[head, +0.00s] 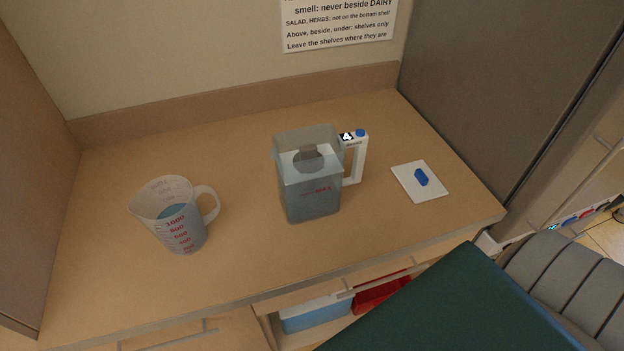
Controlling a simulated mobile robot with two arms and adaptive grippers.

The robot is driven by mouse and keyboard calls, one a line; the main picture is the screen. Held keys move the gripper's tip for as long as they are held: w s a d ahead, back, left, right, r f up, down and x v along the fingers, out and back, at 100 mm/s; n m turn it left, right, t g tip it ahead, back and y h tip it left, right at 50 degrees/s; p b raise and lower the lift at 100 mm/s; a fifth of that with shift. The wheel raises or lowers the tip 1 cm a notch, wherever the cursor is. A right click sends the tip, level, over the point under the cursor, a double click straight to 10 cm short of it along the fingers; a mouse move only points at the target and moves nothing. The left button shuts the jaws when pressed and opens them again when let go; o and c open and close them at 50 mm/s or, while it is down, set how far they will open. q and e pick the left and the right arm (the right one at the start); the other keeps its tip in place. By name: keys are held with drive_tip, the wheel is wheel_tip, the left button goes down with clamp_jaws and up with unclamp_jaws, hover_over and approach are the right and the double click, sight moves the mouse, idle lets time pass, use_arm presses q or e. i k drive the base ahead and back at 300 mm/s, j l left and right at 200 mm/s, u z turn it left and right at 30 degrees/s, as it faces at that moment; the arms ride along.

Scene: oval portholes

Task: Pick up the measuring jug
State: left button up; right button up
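The measuring jug (175,222) stands upright at the left of the wooden counter in the head view. It is clear, with red graduation marks, and its handle (209,203) points right. A bluish content shows inside it. Nothing is holding the jug. Neither of my grippers is in view.
A square clear pitcher (309,190) with a white handle stands right of the jug on the counter (240,258). A white card (407,173) with a blue piece (421,177) lies further right. Walls bound the left and back, and a grey panel (500,80) the right.

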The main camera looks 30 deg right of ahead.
sight(166, 205)
drive_tip(key=k+l+u, duration=0.15)
drive_tip(key=l, duration=0.3)
drive_tip(key=l+u, duration=0.1)
drive_tip(key=l, duration=0.3)
drive_tip(key=k+l+u, duration=0.15)
drive_tip(key=l, duration=0.25)
drive_tip(key=k+l+u, duration=0.1)
drive_tip(key=l, duration=0.3)
drive_tip(key=k+l+u, duration=0.15)
drive_tip(key=l, duration=0.25)
